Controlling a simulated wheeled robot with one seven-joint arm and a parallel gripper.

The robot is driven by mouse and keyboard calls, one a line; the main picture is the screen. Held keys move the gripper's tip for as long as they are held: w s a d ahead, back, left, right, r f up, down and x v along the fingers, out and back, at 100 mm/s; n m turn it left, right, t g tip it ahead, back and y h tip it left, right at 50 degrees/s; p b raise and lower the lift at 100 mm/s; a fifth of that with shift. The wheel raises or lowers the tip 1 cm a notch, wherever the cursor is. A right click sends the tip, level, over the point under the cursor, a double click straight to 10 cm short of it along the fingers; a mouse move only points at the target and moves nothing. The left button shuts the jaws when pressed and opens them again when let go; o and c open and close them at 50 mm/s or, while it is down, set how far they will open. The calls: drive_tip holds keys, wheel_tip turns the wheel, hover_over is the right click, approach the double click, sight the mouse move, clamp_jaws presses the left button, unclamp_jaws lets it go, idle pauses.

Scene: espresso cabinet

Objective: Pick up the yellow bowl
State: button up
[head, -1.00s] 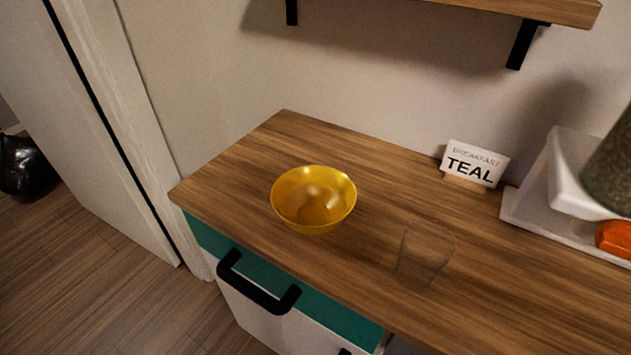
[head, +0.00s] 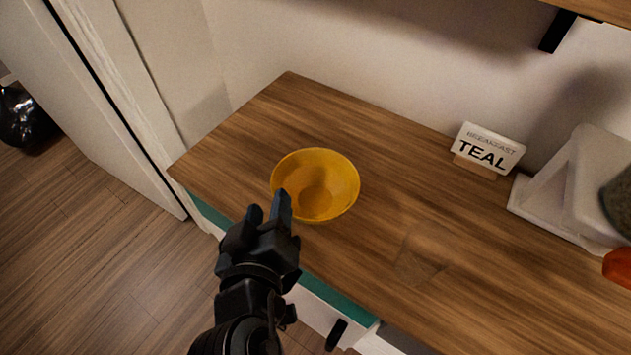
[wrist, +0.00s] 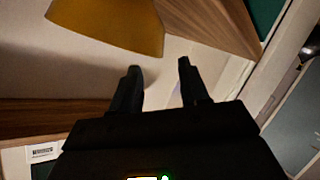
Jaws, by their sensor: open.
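The yellow bowl (head: 325,170) stands upright on the wooden counter, near its left end. It looks empty in the head view. My gripper (head: 268,207) is at the bowl's near left side, with its fingertips close to the rim; I cannot tell from the head view whether they touch. In the wrist view the bowl (wrist: 110,22) shows at the top left, beyond the fingers. The two fingers of my gripper (wrist: 159,72) are apart with nothing between them.
The wooden counter (head: 400,220) has free room right of the bowl; a faint clear glass (head: 420,255) seems to stand there. A sign reading TEAL (head: 488,150) and a white machine (head: 580,190) stand at the back right. A shelf bracket (head: 557,32) hangs above.

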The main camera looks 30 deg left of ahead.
sight(273, 188)
drive_tip(key=shift+f+p+x, duration=0.2)
drive_tip(key=shift+p+x, duration=0.4)
drive_tip(key=shift+x, duration=2.6)
drive_tip(key=shift+s, duration=0.1)
drive_tip(key=shift+c, duration=0.4)
clamp_jaws()
drive_tip(key=shift+r, duration=0.1)
